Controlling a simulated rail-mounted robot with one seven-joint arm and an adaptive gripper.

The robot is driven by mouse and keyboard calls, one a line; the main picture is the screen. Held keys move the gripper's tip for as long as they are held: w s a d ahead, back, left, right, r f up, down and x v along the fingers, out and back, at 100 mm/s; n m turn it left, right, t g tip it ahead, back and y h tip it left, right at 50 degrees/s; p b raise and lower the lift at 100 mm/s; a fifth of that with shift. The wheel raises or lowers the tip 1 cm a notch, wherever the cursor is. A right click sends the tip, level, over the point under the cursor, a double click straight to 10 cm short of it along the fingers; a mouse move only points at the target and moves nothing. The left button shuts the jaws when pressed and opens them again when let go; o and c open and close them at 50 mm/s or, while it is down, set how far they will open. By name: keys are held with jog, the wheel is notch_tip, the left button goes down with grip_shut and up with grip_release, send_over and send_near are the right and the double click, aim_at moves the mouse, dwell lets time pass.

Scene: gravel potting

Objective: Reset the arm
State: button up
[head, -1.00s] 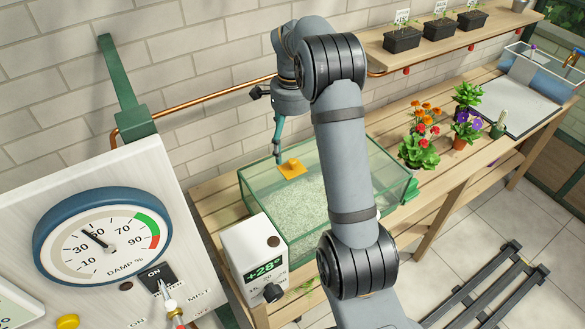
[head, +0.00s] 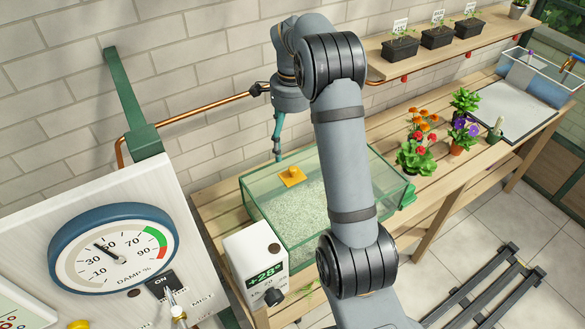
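My arm rises from the bottom of the head view and bends over at the top. My gripper (head: 278,150) hangs down at the left of it, above the back left part of a glass tank (head: 268,226). Its fingers show edge-on, so I cannot tell whether they are open or shut. Pale gravel (head: 305,205) covers the floor of the tank. A yellow piece with a knob (head: 291,177) is at the tank's back left, just below the fingertips; I see no clear contact.
A white box with a +28° display (head: 255,262) stands before the tank. A dial panel (head: 115,250) is at left. Flowering plants (head: 416,155) and a grey tray (head: 512,110) are on the bench (head: 440,185) at right. A shelf (head: 400,62) holds dark planters.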

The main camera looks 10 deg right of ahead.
notch_tip(320, 180, up, 6)
jog(key=p, duration=0.4)
jog(key=shift+f, duration=0.15)
